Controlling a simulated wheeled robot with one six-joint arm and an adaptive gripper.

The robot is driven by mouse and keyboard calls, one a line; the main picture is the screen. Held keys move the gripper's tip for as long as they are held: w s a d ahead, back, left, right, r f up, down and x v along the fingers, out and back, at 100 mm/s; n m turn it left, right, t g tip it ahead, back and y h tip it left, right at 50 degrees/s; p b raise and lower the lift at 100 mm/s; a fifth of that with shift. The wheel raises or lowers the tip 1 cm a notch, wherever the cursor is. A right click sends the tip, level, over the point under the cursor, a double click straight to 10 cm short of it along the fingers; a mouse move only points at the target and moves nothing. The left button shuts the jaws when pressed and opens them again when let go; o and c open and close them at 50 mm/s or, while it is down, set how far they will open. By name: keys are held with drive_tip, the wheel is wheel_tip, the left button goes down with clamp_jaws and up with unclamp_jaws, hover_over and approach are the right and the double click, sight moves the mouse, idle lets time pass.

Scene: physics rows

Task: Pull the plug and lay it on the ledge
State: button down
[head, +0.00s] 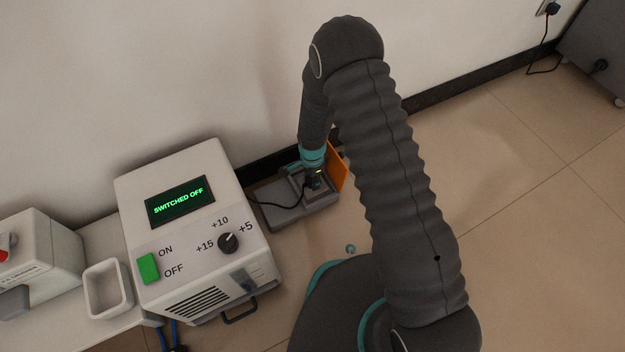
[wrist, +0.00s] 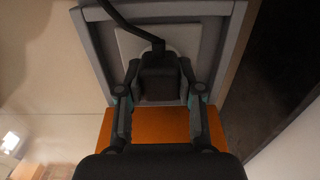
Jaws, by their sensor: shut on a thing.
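The black plug (wrist: 158,77) sits between the two fingers of my gripper (wrist: 159,68) in the wrist view, and the fingers are shut on it. Its cable runs from its far end to the upper left. Behind the plug is a pale socket plate (wrist: 126,42) in a grey frame. I cannot tell whether the pins are in the socket. In the head view my gripper (head: 314,181) points down at a low grey housing (head: 290,220) by the wall, and the plug is mostly hidden. I cannot tell which surface is the ledge.
An orange panel (head: 338,166) stands upright at the right of the housing, close to my gripper. The white machine (head: 195,235) on the left reads "SWITCHED OFF", and the cable runs towards it. A small white tray (head: 107,289) is further left. Floor to the right is clear.

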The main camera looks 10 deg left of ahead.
drive_tip(key=shift+r, duration=0.2)
drive_tip(key=shift+r+p, duration=1.5)
drive_tip(key=shift+r, duration=1.35)
drive_tip(key=shift+d, duration=0.1)
